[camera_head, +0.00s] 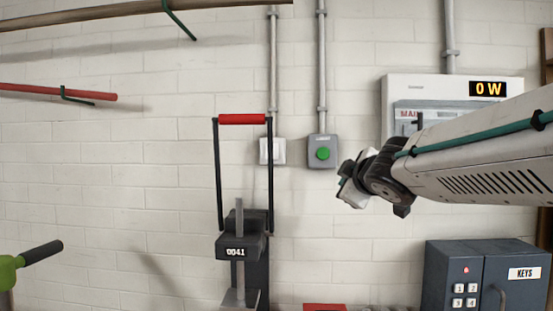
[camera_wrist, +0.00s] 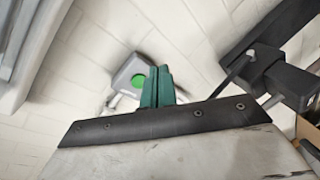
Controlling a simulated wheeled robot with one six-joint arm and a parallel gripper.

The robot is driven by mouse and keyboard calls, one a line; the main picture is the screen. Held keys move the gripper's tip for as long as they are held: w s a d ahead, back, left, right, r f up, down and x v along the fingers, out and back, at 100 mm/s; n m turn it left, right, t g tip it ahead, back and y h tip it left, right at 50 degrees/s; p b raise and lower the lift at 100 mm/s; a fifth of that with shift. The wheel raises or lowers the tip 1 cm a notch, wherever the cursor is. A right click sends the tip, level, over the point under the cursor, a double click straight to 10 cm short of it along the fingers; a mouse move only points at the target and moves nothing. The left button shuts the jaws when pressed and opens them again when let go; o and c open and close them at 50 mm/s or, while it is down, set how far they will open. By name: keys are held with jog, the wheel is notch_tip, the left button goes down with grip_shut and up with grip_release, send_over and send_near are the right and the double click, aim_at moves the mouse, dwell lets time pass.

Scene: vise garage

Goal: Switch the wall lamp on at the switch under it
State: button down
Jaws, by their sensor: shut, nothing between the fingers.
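The wall lamp is not in view. A white switch plate (camera_head: 272,151) is on the wall at the foot of a conduit, partly behind the black upright of a red-handled frame. To its right is a grey box with a round green button (camera_head: 322,153), which also shows in the wrist view (camera_wrist: 136,80). My gripper (camera_head: 347,181) is right of and a little below the grey box in the head view. Its green fingers (camera_wrist: 157,87) are shut and empty, overlapping the box's edge in the wrist view. I cannot tell whether they touch it. I cannot make out the white switch there.
The black frame with a red handle (camera_head: 242,119) stands left of my gripper. A meter panel reading "0 W" (camera_head: 488,89) is behind my arm. A blue key safe (camera_head: 452,272) is below right. Rods (camera_head: 55,91) hang on the left wall.

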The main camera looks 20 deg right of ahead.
aim_at(278, 158)
jog(key=w+a+r+n+y, duration=0.5)
jog(key=n+y, duration=0.4)
jog(key=n, duration=0.3)
jog(key=shift+w+a+r+n+y, duration=0.35)
jog(key=shift+a+r+y, duration=0.1)
jog(key=shift+a, duration=0.9)
jog(key=x, duration=0.9)
jog(key=shift+w+r, duration=0.1)
jog(key=shift+w, duration=0.05)
jog(key=shift+w+a, duration=0.1)
jog(key=shift+w, duration=0.25)
